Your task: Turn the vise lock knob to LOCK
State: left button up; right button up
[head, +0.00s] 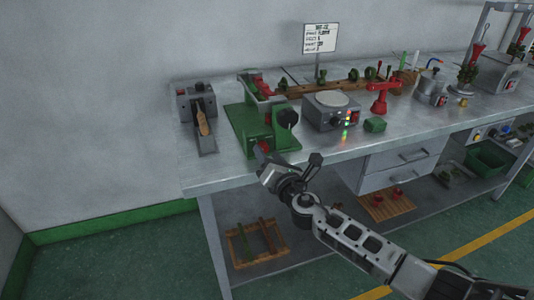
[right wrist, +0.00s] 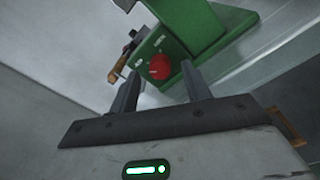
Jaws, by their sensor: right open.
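The green vise (head: 252,128) stands at the front left of the workbench. Its red lock knob (right wrist: 159,67) sits on the green front face, with small white lettering around it too blurred to read. In the head view the knob (head: 265,146) is a small red spot, partly behind my gripper. My right gripper (head: 262,153) is in front of the vise's front face. In the right wrist view its open fingers (right wrist: 161,72) frame the knob, one on each side; contact cannot be told. My left gripper is out of view.
A grey device with a wooden handle (head: 203,124) stands left of the vise. A grey hotplate-like unit (head: 322,118) with lit buttons and a small green block (head: 375,125) are to its right. The bench's front edge (head: 235,184) runs below my right gripper.

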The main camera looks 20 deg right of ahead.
jog(key=shift+w+a, duration=0.1)
jog(key=shift+w, duration=0.75)
jog(key=c, duration=1)
